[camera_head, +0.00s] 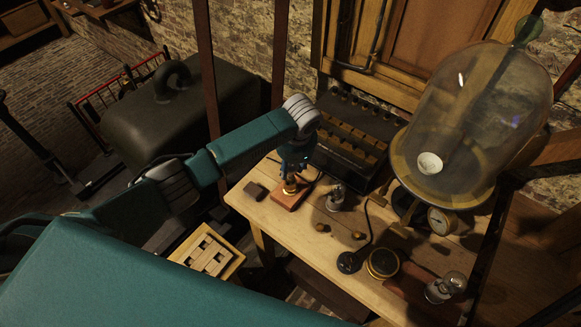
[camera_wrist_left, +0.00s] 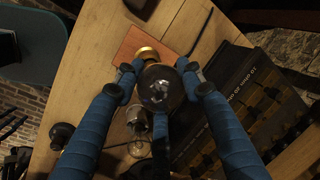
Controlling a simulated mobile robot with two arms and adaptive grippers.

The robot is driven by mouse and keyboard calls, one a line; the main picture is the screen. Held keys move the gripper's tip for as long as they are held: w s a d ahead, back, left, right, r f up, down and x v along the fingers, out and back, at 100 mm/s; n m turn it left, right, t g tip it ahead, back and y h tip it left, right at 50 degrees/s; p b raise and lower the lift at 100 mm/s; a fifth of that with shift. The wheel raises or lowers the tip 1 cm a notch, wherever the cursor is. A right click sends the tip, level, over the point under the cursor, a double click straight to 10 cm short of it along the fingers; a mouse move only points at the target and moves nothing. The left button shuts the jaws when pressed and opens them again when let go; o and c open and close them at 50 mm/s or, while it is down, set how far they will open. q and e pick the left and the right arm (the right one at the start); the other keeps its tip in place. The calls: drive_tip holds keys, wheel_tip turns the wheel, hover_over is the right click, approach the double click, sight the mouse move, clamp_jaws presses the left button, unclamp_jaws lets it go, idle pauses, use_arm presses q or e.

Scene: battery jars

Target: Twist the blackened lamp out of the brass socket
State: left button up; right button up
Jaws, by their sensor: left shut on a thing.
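The brass socket (camera_head: 290,188) stands on a reddish wooden base (camera_head: 287,201) near the left end of the bench. In the left wrist view the socket (camera_wrist_left: 149,54) and base (camera_wrist_left: 128,43) show just beyond the fingertips. The blackened lamp (camera_wrist_left: 160,88) is a dark, smoky globe with a pale glint, in line with the socket. My left gripper (camera_head: 292,172) comes down from above the socket. In the left wrist view its blue fingers (camera_wrist_left: 161,80) are shut on the lamp from both sides. The lamp's neck is hidden. My right gripper is not in view.
A dark block (camera_head: 254,191) lies left.

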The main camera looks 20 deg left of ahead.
use_arm(q)
drive_tip(key=shift+r, duration=0.35)
drive_tip(key=shift+w+a+v, duration=0.1)
drive_tip(key=shift+w+v, duration=0.05)
drive_tip(key=shift+v, duration=0.65)
drive_tip(key=shift+w+a+v, duration=0.1)
drive_tip(key=shift+a+v, duration=0.05)
drive_tip(key=shift+v, duration=0.65)
drive_tip(key=shift+w+a+v, duration=0.1)
drive_tip(key=shift+w+v, duration=0.05)
drive_tip(key=shift+v, duration=0.65)
drive_tip(key=shift+r, duration=0.1)
